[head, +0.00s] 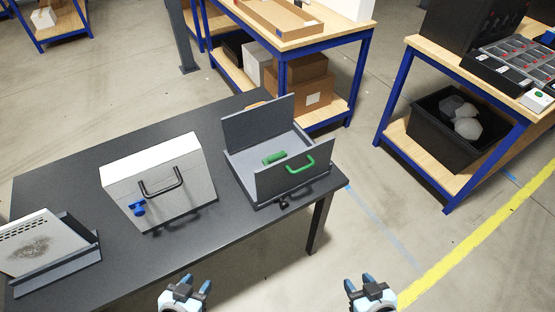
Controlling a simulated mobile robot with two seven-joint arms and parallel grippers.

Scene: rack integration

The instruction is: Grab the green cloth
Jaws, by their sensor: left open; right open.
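A small green rolled item (274,157), which looks like the green cloth, lies inside an open grey box (240,180) on the dark table (84,176). My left gripper (190,283) is open and empty at the bottom of the view, in front of the table's near edge. My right gripper (364,281) is open and empty at the bottom right, beyond the table's right end. Both grippers are well apart from the green item.
A white-topped grey case (168,160) with a black handle and a blue part stands left of the open box. A stained panel (42,244) leans in a holder at far left. Wooden workbenches (330,30) stand behind and right. Floor is clear right of the table.

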